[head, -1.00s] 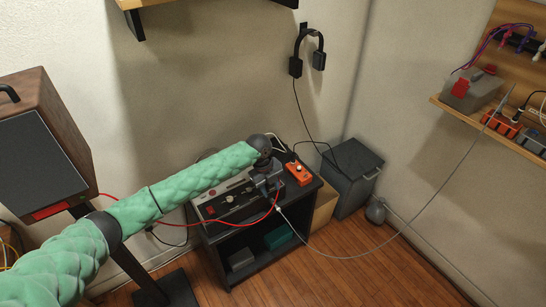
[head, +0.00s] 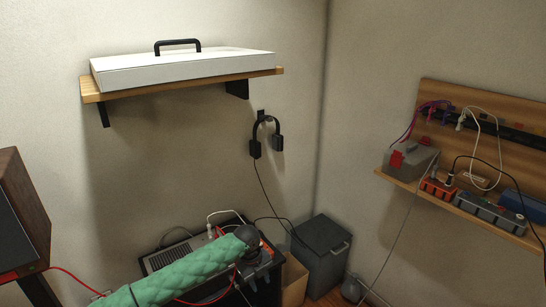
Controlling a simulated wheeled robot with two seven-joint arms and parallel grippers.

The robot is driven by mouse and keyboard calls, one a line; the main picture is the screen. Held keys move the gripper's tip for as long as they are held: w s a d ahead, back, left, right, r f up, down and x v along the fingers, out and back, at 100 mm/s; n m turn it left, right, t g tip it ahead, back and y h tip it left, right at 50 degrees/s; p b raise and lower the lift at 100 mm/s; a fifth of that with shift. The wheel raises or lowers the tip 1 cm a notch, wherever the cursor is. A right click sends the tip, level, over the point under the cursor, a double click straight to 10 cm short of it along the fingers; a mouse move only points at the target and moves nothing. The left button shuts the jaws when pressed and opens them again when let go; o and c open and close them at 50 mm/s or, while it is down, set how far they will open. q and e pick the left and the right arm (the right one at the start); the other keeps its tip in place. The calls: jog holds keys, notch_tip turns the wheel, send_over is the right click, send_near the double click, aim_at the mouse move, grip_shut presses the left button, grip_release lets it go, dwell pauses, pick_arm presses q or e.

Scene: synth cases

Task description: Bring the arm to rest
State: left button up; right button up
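My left arm, in a green quilted sleeve, comes in from the bottom left. Its dark gripper (head: 256,272) is low in the picture, in front of the black stand (head: 230,216) with the grey device (head: 180,254). The fingers are small, dark and near the lower edge, so I cannot tell whether they are open or hold anything. A red cable (head: 205,301) passes close to the gripper; I cannot tell if they touch. The arm hides much of the device. My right gripper is not in view.
A white case (head: 185,69) lies on a wooden wall shelf (head: 95,92). Headphones (head: 255,147) hang on the wall. A grey bin (head: 320,262) stands in the corner. A right-hand shelf (head: 450,211) holds a grey box (head: 408,162), pedals and cables. A brown speaker (head: 20,215) stands left.

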pick_arm(q)
jog(key=w+r+n+t, duration=0.4)
jog(key=r+n, duration=0.4)
jog(key=n, duration=0.1)
jog(key=w+r+n+t, duration=0.3)
jog(key=r+n+t, duration=0.1)
jog(key=r+n, duration=0.4)
jog(key=s+a+f+n+g+y, duration=0.1)
jog(key=s+a+f+n, duration=0.35)
jog(key=s+f, duration=0.55)
jog(key=s+a+f+n, duration=0.4)
jog(key=s+a+f, duration=0.1)
jog(key=s+f, duration=0.5)
jog(key=s+f+g, duration=0.1)
jog(key=s+f, duration=0.4)
jog(key=s, duration=0.5)
jog(key=s+a+f+n+g, duration=0.1)
jog(key=s+f+g, duration=0.1)
jog(key=s+f, duration=0.4)
jog(key=s+f+g, duration=0.2)
jog(key=s+f, duration=0.4)
jog(key=s, duration=0.8)
jog(key=shift+a+f, duration=0.2)
jog(key=shift+f, duration=0.05)
